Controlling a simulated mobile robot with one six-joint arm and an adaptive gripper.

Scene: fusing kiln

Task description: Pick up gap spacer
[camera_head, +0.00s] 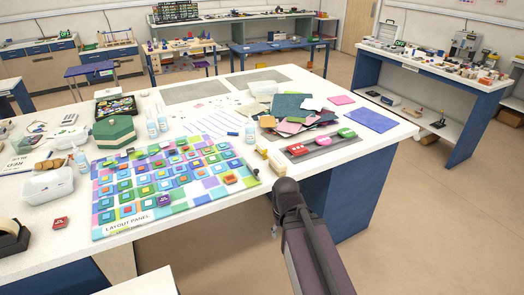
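No piece is clearly marked as the gap spacer. A pale wooden block (277,166) stands near the table's front edge, just beyond the end of my arm, and may be it. A smaller yellowish piece (262,152) lies close behind it. My arm reaches in from the lower right and ends near the table edge. A small grey part of my gripper (275,228) shows below the arm's end, in front of the table side. Its fingers are mostly hidden, and I see nothing held.
The white table (215,118) carries a layout panel (108,228) of coloured squares to the left. Stacked sheets, a clear tub (264,88) and bottles stand behind. The floor at right is clear.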

